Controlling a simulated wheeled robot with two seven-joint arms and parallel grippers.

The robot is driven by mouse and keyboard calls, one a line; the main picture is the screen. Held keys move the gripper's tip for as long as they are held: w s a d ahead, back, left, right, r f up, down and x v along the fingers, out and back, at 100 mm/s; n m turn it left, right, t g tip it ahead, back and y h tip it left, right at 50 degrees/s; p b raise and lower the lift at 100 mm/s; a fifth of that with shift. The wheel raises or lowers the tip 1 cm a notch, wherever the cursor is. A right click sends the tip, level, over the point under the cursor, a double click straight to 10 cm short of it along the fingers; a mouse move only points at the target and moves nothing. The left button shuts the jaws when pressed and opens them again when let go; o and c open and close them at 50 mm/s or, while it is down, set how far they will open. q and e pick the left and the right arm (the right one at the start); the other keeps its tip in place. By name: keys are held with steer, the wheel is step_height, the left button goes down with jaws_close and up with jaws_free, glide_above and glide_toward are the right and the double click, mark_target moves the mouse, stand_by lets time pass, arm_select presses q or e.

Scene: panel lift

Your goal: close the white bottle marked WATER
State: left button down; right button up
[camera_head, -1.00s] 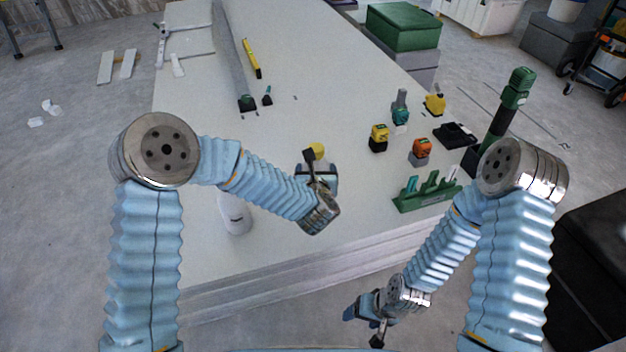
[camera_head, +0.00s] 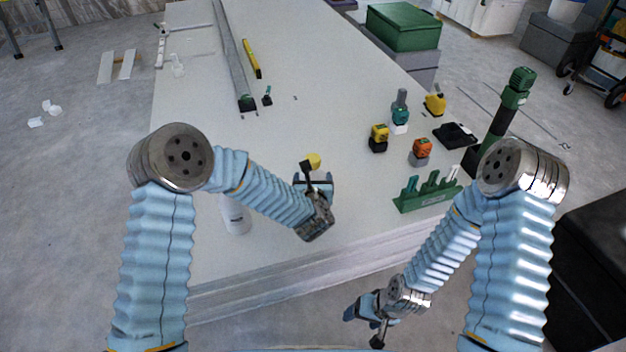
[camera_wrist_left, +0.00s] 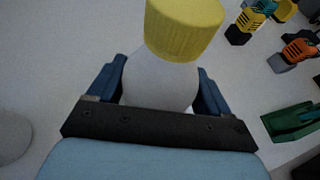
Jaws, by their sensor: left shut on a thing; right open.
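A white bottle (camera_head: 236,218) with a small dark marking stands on the table near its front left, partly behind my left arm. The marking is too small to read. My left gripper (camera_head: 315,183) is to its right, with its fingers shut around a white rounded thing (camera_wrist_left: 160,82) topped by a yellow cap (camera_wrist_left: 184,28). The yellow cap also shows just beyond the fingers in the head view (camera_head: 313,160). The underside of the held thing is hidden. My right gripper (camera_head: 364,322) is open and empty, low in front of the table's edge.
A green rack (camera_head: 428,197) stands at the table's right front. A grey round shape (camera_wrist_left: 12,135) shows at the left wrist view's left edge. The table's middle is clear.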

arm_select(q)
steer(key=shift+f, duration=0.1)
steer(key=shift+c, duration=1.8)
jaws_free()
steer(key=shift+f, duration=0.1)
steer(key=o, duration=0.4)
steer(key=shift+c, duration=0.2)
steer(key=shift+r, duration=0.2)
steer(key=shift+s+r, duration=0.1)
steer(key=shift+s, duration=0.2)
steer(key=v, duration=1.1)
steer(key=shift+s, duration=0.2)
steer(key=shift+r, duration=0.1)
